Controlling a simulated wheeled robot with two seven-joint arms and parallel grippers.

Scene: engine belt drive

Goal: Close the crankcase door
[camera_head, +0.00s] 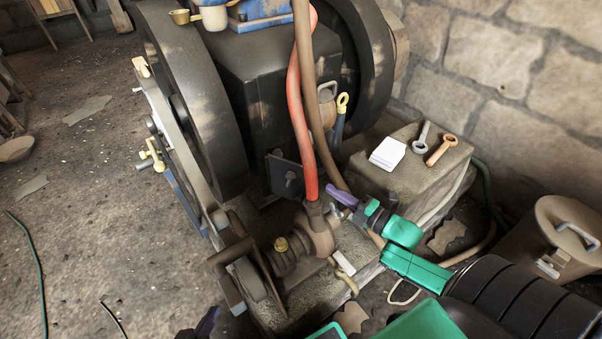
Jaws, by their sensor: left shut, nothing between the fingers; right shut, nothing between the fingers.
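The crankcase door (286,176) looks to be the small dark plate with a knob low on the front of the black engine block (262,95). It seems to stand out at an angle from the block; its hinge side is unclear. My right gripper (335,194), with purple fingers, is shut and empty, to the right of the plate and beyond the hose. My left gripper (207,322) shows only partly at the bottom edge, shut and well below the door.
A red hose (300,110) and brown pipe (318,90) rise before the engine. A large flywheel (192,90) stands left, a pump (315,235) below. A stone block (405,165) holds wrenches (441,150) and white cards (388,153). A lidded bin (545,245) stands right.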

